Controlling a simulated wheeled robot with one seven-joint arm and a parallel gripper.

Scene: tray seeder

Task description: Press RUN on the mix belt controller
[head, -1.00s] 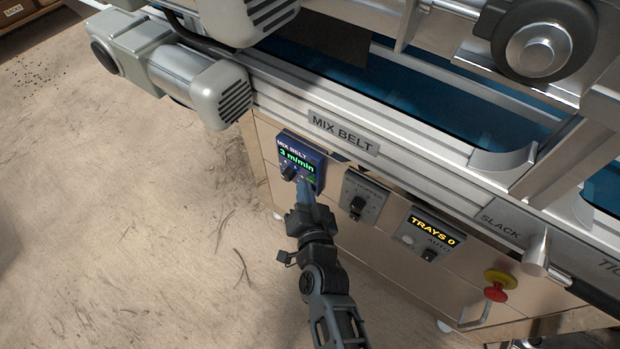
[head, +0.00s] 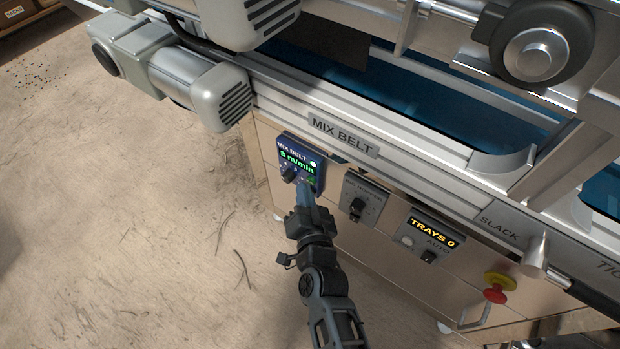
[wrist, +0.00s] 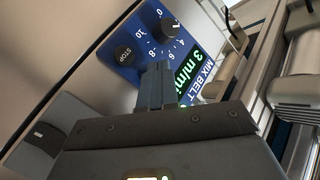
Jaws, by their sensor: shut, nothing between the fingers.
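The mix belt controller (head: 289,155) is a blue box on the machine's front panel, its display reading 3 m/min. A small white light (head: 313,163) shows beside its MIX BELT label. A black dial knob (head: 288,174) sits at its lower left, with a bit of green (head: 311,181) at its lower right. In the wrist view the controller (wrist: 150,22) shows a black STOP button (wrist: 128,55), the numbered dial and the green display (wrist: 187,66). My gripper (head: 304,186) is shut and empty at the controller's lower edge. Its fingers hide the RUN area; contact cannot be told.
To the right are a grey knob box (head: 363,196), a TRAYS 0 box (head: 431,232) and a red emergency stop (head: 496,293) on yellow. The belt rail (head: 420,165) runs above. A motor (head: 190,80) juts out at upper left.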

